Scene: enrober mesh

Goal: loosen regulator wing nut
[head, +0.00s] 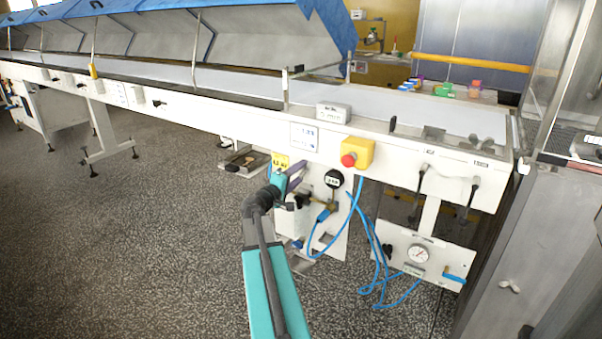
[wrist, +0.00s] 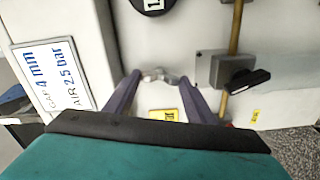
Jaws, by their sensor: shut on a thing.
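The wing nut (wrist: 152,74) is a small silver piece on the white panel, seen in the wrist view. My gripper (wrist: 160,77) has its two purple fingers on either side of it, the tips closed on its wings. In the head view my gripper (head: 298,172) reaches in to the white regulator panel (head: 331,238) under the conveyor. The wing nut cannot be made out there. A round black dial (head: 333,179) sits on the panel just right of my gripper, and its lower edge shows in the wrist view (wrist: 152,5).
A grey valve with a black handle (wrist: 243,81) on a brass pipe is close right of my fingers. A card (wrist: 53,75) reads 4 mm and 2.5 bar. Blue hoses (head: 372,255), a red stop button (head: 348,160) and a gauge (head: 418,254) are nearby.

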